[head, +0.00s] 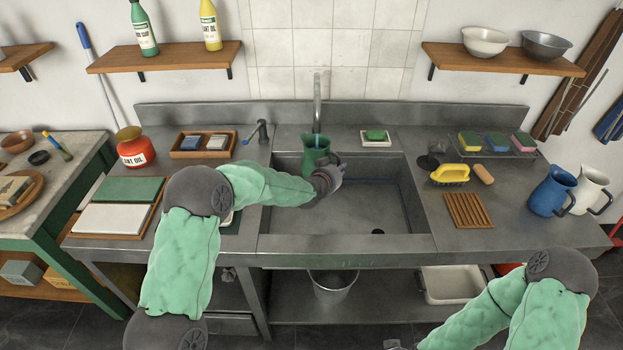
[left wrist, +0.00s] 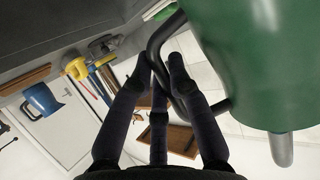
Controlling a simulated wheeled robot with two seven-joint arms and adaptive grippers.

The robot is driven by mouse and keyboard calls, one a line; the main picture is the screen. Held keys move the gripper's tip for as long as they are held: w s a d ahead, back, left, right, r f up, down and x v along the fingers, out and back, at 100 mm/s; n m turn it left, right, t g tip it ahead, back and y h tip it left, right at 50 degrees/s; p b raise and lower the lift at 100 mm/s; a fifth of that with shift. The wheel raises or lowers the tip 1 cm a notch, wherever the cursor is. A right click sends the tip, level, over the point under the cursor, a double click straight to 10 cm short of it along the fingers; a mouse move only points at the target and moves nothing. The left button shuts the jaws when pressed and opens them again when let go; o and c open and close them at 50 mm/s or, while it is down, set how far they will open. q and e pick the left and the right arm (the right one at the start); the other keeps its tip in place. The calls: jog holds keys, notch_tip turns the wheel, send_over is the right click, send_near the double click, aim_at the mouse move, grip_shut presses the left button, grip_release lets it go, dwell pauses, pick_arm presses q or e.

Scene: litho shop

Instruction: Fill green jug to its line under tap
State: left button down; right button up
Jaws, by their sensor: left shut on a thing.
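The green jug (head: 312,152) is upright over the sink basin, its mouth under the spout of the tap (head: 317,100). A pale blue streak shows at its mouth below the spout. I cannot make out the fill line or the water level. My left gripper (head: 332,168) is shut on the jug's dark handle, on the jug's right side. In the left wrist view, the gripper fingers (left wrist: 160,75) close around the handle beside the green jug wall (left wrist: 250,60). My right arm is at the lower right; only a bit of its gripper (head: 393,344) shows at the bottom edge.
The sink (head: 340,219) is open and clear below the jug. A lever with a blue end (head: 257,133) stands left of it. A soap dish (head: 376,143) sits behind. A yellow brush (head: 450,175), a blue jug (head: 552,190) and a white jug (head: 592,187) stand right.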

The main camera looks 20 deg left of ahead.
pick_arm(q)
jog(key=shift+r, duration=0.25)
jog(key=s, duration=0.8)
jog(key=shift+s, duration=0.3)
dwell(0.6)
jog(key=d+p+v, duration=0.1)
jog(key=v, duration=0.6)
jog(key=shift+s+d, duration=0.15)
jog(key=shift+s, duration=0.1)
dwell(0.4)
jog(key=shift+r, duration=0.1)
